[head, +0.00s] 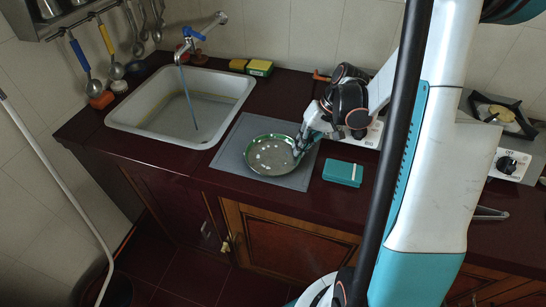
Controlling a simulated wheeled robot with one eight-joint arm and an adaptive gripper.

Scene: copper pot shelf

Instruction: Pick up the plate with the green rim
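The plate with the green rim (268,156) lies on a grey mat (231,152) on the dark red counter, right of the sink. Its inside is pale with a few bright spots. My gripper (301,146) is at the plate's right rim, with its fingers pointing down and left. The fingers overlap the rim in this view. They are small and partly hidden by the gripper's own body, so I cannot tell whether they are open, touching the plate or closed on its rim.
The white sink (150,98) with its faucet (203,31) is on the left. A teal box (343,173) lies close to the right of the mat. Sponges (259,68) are at the back wall. A stove (505,150) is at the right. Utensils hang at the upper left.

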